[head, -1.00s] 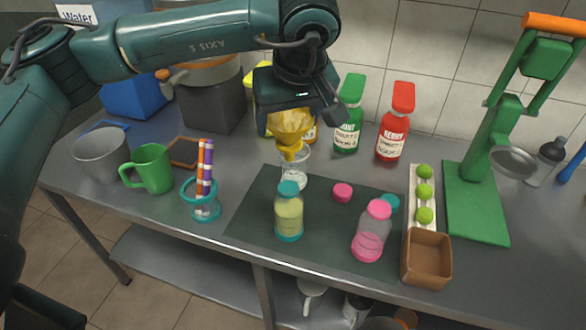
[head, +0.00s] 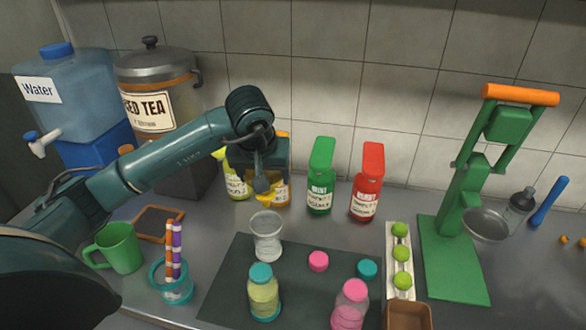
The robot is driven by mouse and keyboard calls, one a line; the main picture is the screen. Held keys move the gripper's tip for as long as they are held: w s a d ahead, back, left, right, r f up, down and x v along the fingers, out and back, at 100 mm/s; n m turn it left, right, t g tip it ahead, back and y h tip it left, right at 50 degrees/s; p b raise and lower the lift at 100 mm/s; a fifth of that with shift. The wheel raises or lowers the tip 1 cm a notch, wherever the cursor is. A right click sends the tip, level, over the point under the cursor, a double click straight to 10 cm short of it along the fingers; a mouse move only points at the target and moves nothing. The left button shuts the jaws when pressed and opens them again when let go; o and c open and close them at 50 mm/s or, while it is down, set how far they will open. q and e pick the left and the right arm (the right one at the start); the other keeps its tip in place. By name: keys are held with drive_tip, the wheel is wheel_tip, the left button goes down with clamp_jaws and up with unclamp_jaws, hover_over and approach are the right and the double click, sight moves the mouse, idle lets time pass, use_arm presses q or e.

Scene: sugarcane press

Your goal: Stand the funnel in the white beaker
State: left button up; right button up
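The beaker (head: 267,238) is a clear cup with a whitish rim. It stands upright at the back edge of the dark mat, and no funnel is in it. My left gripper (head: 262,184) is behind and above the beaker, pointing down. It appears shut on the yellow funnel (head: 267,196), whose lower part shows just under the fingertip, apart from the beaker rim. The gripper hides most of the funnel, and bottles behind blur its outline. My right gripper is not in view.
A green bottle (head: 320,178) and a red bottle (head: 367,184) stand behind. The mat (head: 232,270) holds a yellow-filled jar (head: 264,292), a pink jar (head: 349,305) and lids. A green press (head: 455,260) stands right, a green mug (head: 116,246) left.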

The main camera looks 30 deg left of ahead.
sight(264, 205)
use_arm(q)
drive_tip(key=shift+w+a+f, duration=0.15)
drive_tip(key=shift+w+a, duration=0.05)
drive_tip(key=shift+a, duration=0.15)
drive_tip(key=shift+f+b, duration=0.65)
drive_tip(key=shift+f, duration=0.15)
wheel_tip(264, 205, down, 2)
drive_tip(key=shift+f+b, duration=0.1)
drive_tip(key=shift+b, duration=0.55)
drive_tip(key=shift+f+b, duration=0.5)
drive_tip(key=shift+f, duration=0.15)
wheel_tip(264, 205, down, 2)
drive_tip(key=shift+b, duration=0.9)
wheel_tip(264, 205, down, 3)
drive_tip(key=shift+r+b, duration=0.2)
drive_tip(key=shift+b, duration=0.9)
drive_tip(key=shift+f+b, duration=0.6)
drive_tip(key=shift+f, duration=0.1)
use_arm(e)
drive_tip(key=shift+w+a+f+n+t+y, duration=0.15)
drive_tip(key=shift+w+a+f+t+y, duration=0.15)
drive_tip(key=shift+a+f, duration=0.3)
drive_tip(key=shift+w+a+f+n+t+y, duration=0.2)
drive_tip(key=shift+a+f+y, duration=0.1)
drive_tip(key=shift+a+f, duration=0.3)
use_arm(q)
drive_tip(key=shift+f, duration=0.1)
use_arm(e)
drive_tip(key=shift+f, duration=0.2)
